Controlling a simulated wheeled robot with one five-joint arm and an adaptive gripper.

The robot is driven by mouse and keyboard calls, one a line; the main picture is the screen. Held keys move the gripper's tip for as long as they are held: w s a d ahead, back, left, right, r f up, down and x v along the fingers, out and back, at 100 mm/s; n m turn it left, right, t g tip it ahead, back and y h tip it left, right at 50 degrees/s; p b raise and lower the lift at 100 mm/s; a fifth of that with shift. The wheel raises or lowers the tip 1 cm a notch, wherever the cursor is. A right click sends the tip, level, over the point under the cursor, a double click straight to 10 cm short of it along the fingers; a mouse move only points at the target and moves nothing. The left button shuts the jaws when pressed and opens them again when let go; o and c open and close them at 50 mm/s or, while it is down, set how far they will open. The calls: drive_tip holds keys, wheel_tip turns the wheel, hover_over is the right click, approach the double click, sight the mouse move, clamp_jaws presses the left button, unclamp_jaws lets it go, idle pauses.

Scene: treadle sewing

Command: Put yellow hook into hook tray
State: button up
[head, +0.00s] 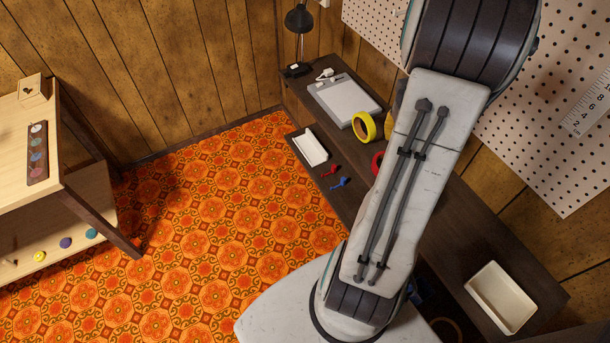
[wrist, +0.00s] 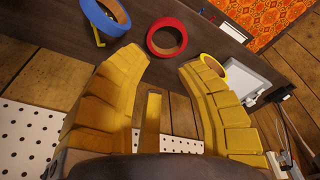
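A small yellow hook (wrist: 98,38) shows beside the blue tape roll in the wrist view. I cannot make it out in the head view, where my arm covers part of the bench. My gripper (wrist: 163,60) has its yellow fingers spread apart, with nothing visible between the tips. A yellowish bar shows further back between the fingers; I cannot tell what it is. A white narrow tray (head: 310,147) lies at the bench's far left, and a cream tray (head: 503,297) stands at the near right. The pictures do not show which is the hook tray.
A red hook (head: 332,170) and a blue hook (head: 340,183) lie near the bench's front edge. A yellow tape roll (head: 364,127), a red tape roll (wrist: 166,38) and a blue tape roll (wrist: 103,15) are near my gripper. A perforated board (head: 560,100) covers the wall behind.

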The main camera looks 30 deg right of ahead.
drive_tip(key=w+a+r+n+t, duration=0.1)
drive_tip(key=w+a+r+n, duration=0.1)
drive_tip(key=a+r, duration=0.35)
drive_tip(key=w+a+r+n+t, duration=0.1)
drive_tip(key=w+a+r+n, duration=0.1)
drive_tip(key=a, duration=0.7)
drive_tip(key=s+a+r+n+y, duration=0.1)
drive_tip(key=s+a+n, duration=0.1)
drive_tip(key=a, duration=0.5)
drive_tip(key=s+a+r+n+t, duration=0.1)
drive_tip(key=s+a+r+n, duration=0.1)
drive_tip(key=a, duration=0.5)
drive_tip(key=s+n, duration=0.1)
drive_tip(key=s, duration=0.1)
drive_tip(key=shift+s+a+r+y, duration=0.2)
drive_tip(key=shift+s+y, duration=0.15)
drive_tip(key=shift+y, duration=0.05)
drive_tip(key=shift+o, duration=1.2)
drive_tip(key=shift+s+a+n, duration=0.25)
drive_tip(key=shift+n, duration=0.05)
drive_tip(key=shift+s+a, duration=0.15)
drive_tip(key=shift+s, duration=0.05)
